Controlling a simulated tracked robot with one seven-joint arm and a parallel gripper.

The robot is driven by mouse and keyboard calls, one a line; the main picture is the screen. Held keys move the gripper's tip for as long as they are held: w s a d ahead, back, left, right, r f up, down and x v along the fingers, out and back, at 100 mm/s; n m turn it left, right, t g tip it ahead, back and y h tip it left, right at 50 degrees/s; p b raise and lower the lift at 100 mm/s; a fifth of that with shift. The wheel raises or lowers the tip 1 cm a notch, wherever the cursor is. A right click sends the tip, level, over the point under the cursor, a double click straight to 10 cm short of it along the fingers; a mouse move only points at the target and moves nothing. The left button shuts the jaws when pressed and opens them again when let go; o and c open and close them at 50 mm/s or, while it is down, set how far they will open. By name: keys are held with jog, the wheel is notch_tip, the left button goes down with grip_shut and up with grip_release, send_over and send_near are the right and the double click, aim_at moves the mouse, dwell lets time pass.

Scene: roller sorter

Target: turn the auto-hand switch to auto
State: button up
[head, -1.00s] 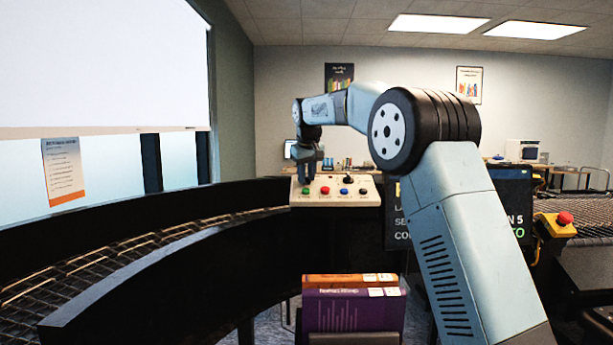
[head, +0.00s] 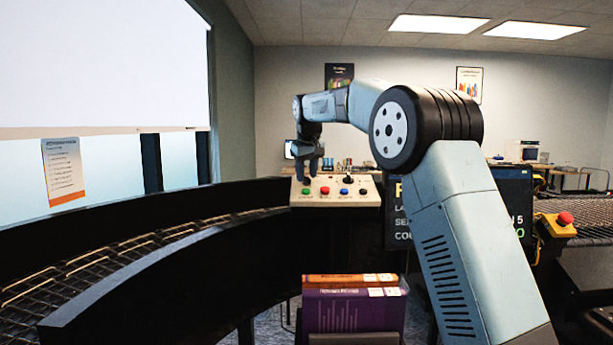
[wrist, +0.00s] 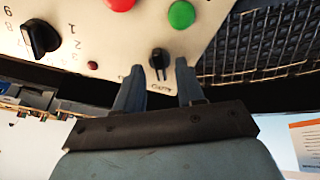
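The pale control panel (head: 330,196) stands ahead of me at the end of the curved conveyor. A small black switch (wrist: 158,62) shows on it in the wrist view, with tiny lettering beside it that is too blurred to read. I take it to be the auto-hand switch. My gripper (wrist: 157,68) is open and empty, with its two fingers apart on either side of the switch. I cannot tell whether either finger touches it. In the head view my gripper (head: 306,171) is over the panel's left rear, and the switch is hidden there.
A dark display (head: 515,205) stands right of the panel. Books (head: 352,310) sit in front, and a red stop button (head: 565,218) is at right.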

jog(key=v, duration=1.2)
jog(key=shift+s+r, duration=0.15)
jog(key=shift+r, duration=0.15)
jog(key=s+d+f+m, duration=0.2)
jog(key=s+d, duration=0.6)
jog(key=s, duration=0.3)
jog(key=s+d+f+m, duration=0.1)
jog(key=s+d+f, duration=0.1)
jog(key=s+d, duration=0.75)
jog(key=s+d+f+m, duration=0.1)
jog(key=s+d+f, duration=0.2)
jog(key=s+f, duration=0.6)
jog(key=s+d+f+m, duration=0.2)
jog(key=s+f, duration=0.8)
jog(key=s, duration=0.6)
jog(key=shift+s+d+f+t+h, duration=0.3)
jog(key=shift+s+d+t, duration=0.1)
jog(key=shift+d, duration=0.15)
